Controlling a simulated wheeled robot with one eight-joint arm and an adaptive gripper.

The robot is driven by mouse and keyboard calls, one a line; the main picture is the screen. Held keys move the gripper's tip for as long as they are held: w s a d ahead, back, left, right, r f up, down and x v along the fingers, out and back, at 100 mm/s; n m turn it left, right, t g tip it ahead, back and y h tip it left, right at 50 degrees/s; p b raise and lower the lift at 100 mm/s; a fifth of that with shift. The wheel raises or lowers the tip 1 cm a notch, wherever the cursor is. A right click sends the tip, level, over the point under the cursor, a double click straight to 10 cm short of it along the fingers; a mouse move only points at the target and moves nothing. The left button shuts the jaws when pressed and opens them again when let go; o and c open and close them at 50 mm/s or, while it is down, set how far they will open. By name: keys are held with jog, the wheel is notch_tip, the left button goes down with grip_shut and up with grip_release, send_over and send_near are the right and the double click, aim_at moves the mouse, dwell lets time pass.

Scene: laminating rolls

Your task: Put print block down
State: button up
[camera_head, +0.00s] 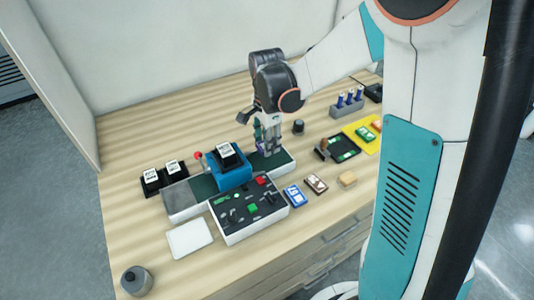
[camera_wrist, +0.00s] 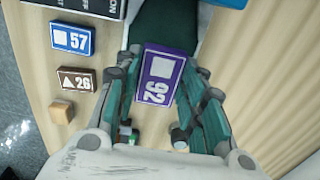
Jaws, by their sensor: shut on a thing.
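The print block (camera_wrist: 160,78) is purple with a white square and the number 92. In the wrist view it sits between the two teal fingers of my gripper (camera_wrist: 164,64), which is shut on it. In the head view my gripper (camera_head: 269,146) points down over the right end of the laminating machine's belt (camera_head: 282,163). The block is mostly hidden there by the fingers. In the wrist view the dark green belt (camera_wrist: 165,30) lies just beyond the block. I cannot tell whether the block touches it.
A blue block 57 (camera_head: 295,195), a brown block 26 (camera_head: 316,184) and a tan block (camera_head: 347,180) lie right of the control panel (camera_head: 247,212). The blue press (camera_head: 229,170) stands left of my gripper. A black tray (camera_head: 343,148) lies to the right.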

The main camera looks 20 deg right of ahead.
aim_at(267, 159)
jog(key=shift+f+b, duration=0.55)
jog(key=shift+f, duration=1.7)
jog(key=shift+f, duration=0.15)
jog(key=o, duration=1)
